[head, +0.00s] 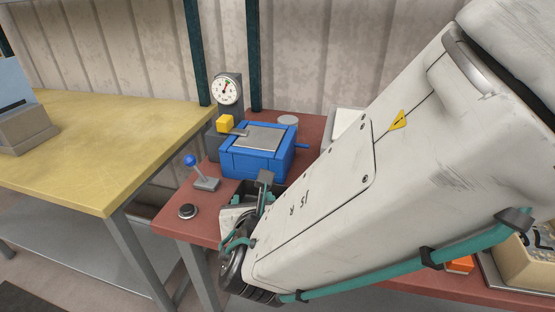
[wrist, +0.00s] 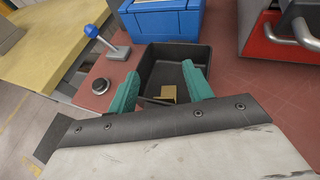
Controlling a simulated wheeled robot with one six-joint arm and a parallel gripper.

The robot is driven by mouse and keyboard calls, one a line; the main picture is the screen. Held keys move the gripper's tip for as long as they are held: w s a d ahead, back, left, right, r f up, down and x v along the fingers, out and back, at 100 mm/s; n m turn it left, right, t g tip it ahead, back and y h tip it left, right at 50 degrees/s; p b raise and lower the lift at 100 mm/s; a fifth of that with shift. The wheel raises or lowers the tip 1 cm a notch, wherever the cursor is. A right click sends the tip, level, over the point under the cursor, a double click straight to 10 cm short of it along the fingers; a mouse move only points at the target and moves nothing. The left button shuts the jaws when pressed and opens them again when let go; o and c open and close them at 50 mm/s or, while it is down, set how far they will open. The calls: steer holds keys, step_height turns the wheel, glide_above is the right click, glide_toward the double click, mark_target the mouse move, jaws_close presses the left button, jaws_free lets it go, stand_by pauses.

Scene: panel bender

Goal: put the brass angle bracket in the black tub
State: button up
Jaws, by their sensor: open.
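The black tub (wrist: 204,57) stands on the red-brown bench, open side up, in the wrist view. The brass angle bracket (wrist: 168,94) shows inside the tub's outline, low down near its front side, and appears to rest on the floor. My gripper (wrist: 160,70) is open, its two green fingers apart over the tub, with the bracket seen between them and no contact visible. In the head view my arm hides most of the tub and the bracket.
A blue vise-like block (head: 258,150) stands just behind the tub. A blue-knobbed lever (wrist: 107,42) and a black button (wrist: 101,86) are to the left. A red machine with grey handles (wrist: 280,30) is at the right. A yellow-topped table (head: 100,135) stands left.

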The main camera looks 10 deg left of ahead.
steer(key=v, duration=0.9)
steer(key=w+d+r+m+g+h, duration=0.1)
steer(key=w+d+m+h, duration=0.15)
steer(key=d+m, duration=0.5)
steer(key=w+d+r+m+g+h, duration=0.15)
steer(key=d+m+h, duration=0.3)
steer(key=d, duration=0.55)
steer(key=w+d+r+m+g+h, duration=0.1)
steer(key=w+d+m+g+h, duration=0.15)
steer(key=d+m, duration=0.55)
steer(key=s+d+m+g, duration=0.55)
steer(key=d+m, duration=0.35)
steer(key=d, duration=0.2)
steer(key=s+r+m+y, duration=0.2)
steer(key=s+m+y, duration=0.3)
steer(key=m, duration=0.5)
steer(key=shift+s+m+g, duration=0.3)
steer(key=shift+s+g, duration=0.15)
steer(key=shift+s, duration=0.65)
steer(key=shift+d, duration=0.1)
